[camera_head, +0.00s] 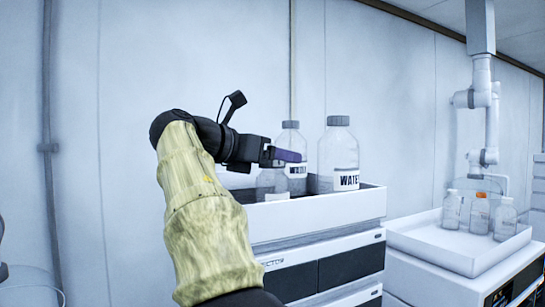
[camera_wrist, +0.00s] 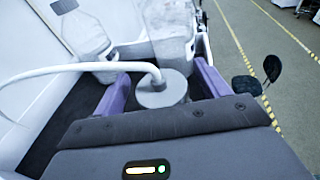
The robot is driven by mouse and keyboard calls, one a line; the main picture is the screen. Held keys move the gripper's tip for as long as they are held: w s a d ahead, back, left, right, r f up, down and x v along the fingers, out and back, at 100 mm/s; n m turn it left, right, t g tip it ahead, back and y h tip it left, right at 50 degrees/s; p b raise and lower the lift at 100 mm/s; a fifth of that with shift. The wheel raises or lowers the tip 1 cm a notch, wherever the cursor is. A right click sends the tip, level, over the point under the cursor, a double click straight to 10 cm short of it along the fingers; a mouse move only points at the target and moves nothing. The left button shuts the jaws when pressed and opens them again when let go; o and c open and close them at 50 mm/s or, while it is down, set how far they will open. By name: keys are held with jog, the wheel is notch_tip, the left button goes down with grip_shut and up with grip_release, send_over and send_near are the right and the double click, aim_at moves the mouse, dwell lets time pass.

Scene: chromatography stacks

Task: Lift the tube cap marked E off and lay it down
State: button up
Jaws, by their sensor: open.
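In the wrist view a grey tube cap (camera_wrist: 165,90) with a white curved tube (camera_wrist: 75,72) running from its top to the left sits between my purple fingers. No letter E can be read on it. My gripper (camera_wrist: 160,82) is open, one finger on each side of the cap, with gaps visible. In the head view my gripper (camera_head: 287,155) is above the left end of the white tray (camera_head: 320,205), over a clear bottle (camera_head: 270,182). That bottle's top is hidden behind my gripper.
Two grey-capped bottles labelled water, one behind my gripper (camera_head: 291,135) and a larger one to its right (camera_head: 338,150), stand in the same tray. A second white tray (camera_head: 440,245) at right holds several bottles, one orange-capped, below a white arm (camera_head: 488,110). Its left part looks clear.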

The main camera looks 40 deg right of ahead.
jog(key=shift+a, duration=0.15)
jog(key=c, duration=1.1)
jog(key=shift+r, duration=0.1)
jog(key=shift+r, duration=1.65)
jog(key=f+v, duration=0.1)
jog(key=v, duration=0.4)
jog(key=f+v, duration=0.1)
jog(key=v, duration=0.5)
jog(key=f+v, duration=0.1)
jog(key=v, duration=0.5)
jog(key=shift+a+f, duration=0.25)
jog(key=shift+a, duration=0.4)
jog(key=shift+w, duration=0.15)
